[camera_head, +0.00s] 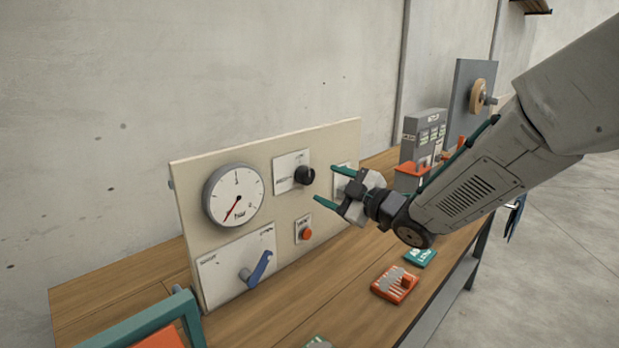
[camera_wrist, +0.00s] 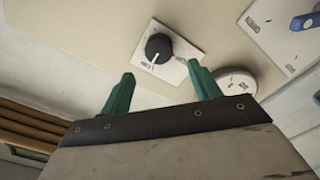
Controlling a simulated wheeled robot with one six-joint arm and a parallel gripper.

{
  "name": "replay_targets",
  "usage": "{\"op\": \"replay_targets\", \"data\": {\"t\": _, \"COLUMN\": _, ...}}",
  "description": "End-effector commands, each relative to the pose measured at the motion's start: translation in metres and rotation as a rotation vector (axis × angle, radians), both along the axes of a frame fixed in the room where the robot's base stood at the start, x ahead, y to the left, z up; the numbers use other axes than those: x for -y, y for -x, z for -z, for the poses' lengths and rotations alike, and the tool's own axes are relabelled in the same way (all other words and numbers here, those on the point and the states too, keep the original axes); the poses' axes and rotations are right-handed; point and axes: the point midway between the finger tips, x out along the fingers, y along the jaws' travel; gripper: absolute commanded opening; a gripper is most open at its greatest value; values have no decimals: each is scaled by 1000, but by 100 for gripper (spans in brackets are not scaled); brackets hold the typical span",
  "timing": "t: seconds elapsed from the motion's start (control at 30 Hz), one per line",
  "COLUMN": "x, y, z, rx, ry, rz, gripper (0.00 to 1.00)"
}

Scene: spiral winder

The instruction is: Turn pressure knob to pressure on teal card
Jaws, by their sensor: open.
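The black pressure knob (camera_head: 304,175) sits on a white plate on the upright beige panel. In the wrist view the knob (camera_wrist: 158,48) shows a white pointer line and lies just beyond my fingertips. My gripper (camera_head: 324,183) is open, with teal fingers spread towards the panel and nothing between them. In the wrist view my gripper (camera_wrist: 160,68) has one finger on each side of the knob's line, apart from it. The round gauge (camera_head: 233,195) has a red needle pointing lower left. The teal card (camera_head: 421,257) lies on the bench; its text is too small to read.
A blue lever (camera_head: 258,268) and an orange button (camera_head: 306,234) are on the panel below. An orange card (camera_head: 395,284) and a partly cut-off green card (camera_head: 318,342) lie on the bench. A grey box (camera_head: 425,135) and an upright grey plate stand behind my arm.

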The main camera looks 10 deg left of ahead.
Motion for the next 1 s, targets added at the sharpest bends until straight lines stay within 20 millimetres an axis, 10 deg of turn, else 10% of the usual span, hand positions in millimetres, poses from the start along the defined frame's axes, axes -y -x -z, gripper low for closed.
{"op": "replay_targets", "data": {"t": 0.83, "x": -59, "y": -46, "z": 0, "rx": 1, "ry": 2, "rz": 2, "gripper": 62}}
{"op": "replay_targets", "data": {"t": 1.0, "x": -59, "y": -46, "z": 0, "rx": 1, "ry": 2, "rz": 2, "gripper": 20}}
